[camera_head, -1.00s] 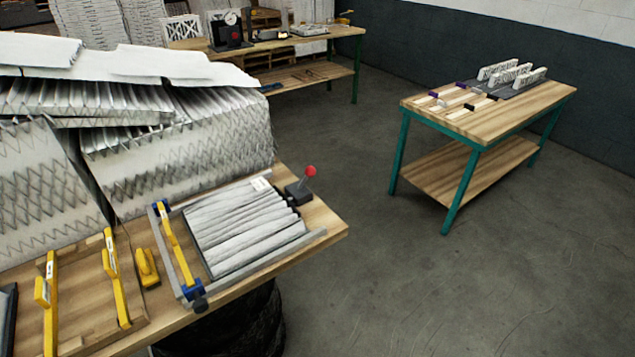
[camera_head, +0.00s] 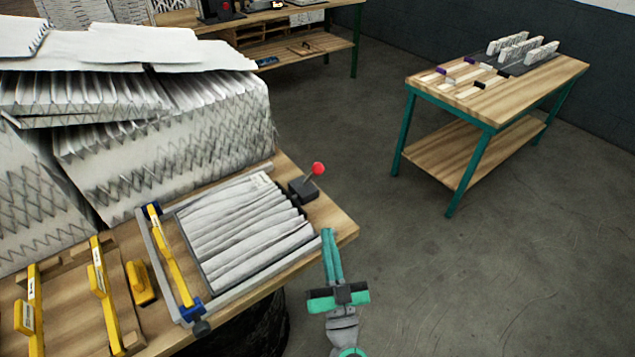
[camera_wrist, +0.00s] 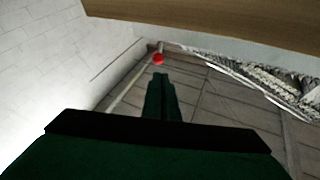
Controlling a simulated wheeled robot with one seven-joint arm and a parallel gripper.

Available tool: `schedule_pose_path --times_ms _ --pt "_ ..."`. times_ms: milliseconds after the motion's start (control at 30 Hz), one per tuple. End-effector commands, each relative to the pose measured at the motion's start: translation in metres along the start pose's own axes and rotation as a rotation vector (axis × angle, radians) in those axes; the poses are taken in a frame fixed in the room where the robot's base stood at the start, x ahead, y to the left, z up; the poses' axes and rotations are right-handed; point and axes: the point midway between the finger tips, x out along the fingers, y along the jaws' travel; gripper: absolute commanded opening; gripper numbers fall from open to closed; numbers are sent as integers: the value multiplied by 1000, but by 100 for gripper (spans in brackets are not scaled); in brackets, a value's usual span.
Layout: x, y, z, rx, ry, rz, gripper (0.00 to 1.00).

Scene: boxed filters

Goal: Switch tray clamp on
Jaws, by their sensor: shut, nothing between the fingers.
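The tray clamp control is a small dark box (camera_head: 302,190) at the right end of the wooden bench, with a lever topped by a red knob (camera_head: 318,168) tilted to the right. The tray (camera_head: 293,263) beside it has grey rails and holds a pleated white filter (camera_head: 245,228). A yellow bar (camera_head: 171,257) with blue ends crosses its left side. My gripper (camera_head: 328,232) is shut and empty, just off the bench's right corner, nearer than the knob and apart from it. In the wrist view the red knob (camera_wrist: 158,59) shows just beyond the closed fingertips (camera_wrist: 159,76).
Large stacked pleated filters (camera_head: 165,130) stand behind the tray. Yellow tools (camera_head: 141,283) lie to its left. A green-legged table (camera_head: 500,95) stands at right, and another bench (camera_head: 285,35) at the back. The floor between is clear.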

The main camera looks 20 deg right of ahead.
Motion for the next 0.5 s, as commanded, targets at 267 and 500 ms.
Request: schedule_pose_path --times_ms 267,500 --pt "-1 6 -2 -3 3 9 0" --pt "12 2 -2 -2 3 2 0"
